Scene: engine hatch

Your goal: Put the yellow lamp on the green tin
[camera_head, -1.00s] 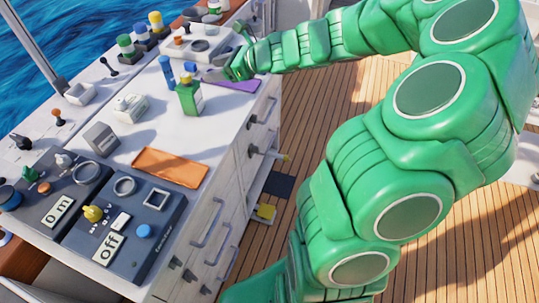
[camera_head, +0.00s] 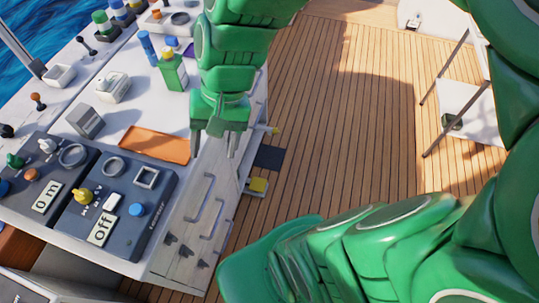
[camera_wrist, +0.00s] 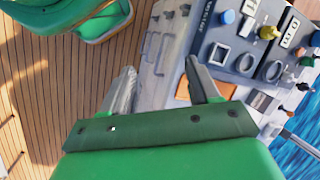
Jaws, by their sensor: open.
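A yellow lamp (camera_head: 135,4) appears to be at the far end of a row of coloured lamps, cut by the top edge of the head view. My gripper (camera_head: 213,145) is open and empty, pointing down above the counter's right edge, nearer than the tin and right of the orange mat. In the wrist view my gripper's fingers (camera_wrist: 160,68) are apart with nothing between them. I cannot make out the tin or lamp there.
An orange mat (camera_head: 155,145) lies left of my gripper. Control panels (camera_head: 110,205) with a yellow knob (camera_head: 83,196) fill the near counter. A blue cylinder (camera_head: 147,47) stands beside the tin. A yellow object (camera_head: 258,185) sits low by the cabinet. Wooden deck (camera_head: 340,110) is open at right.

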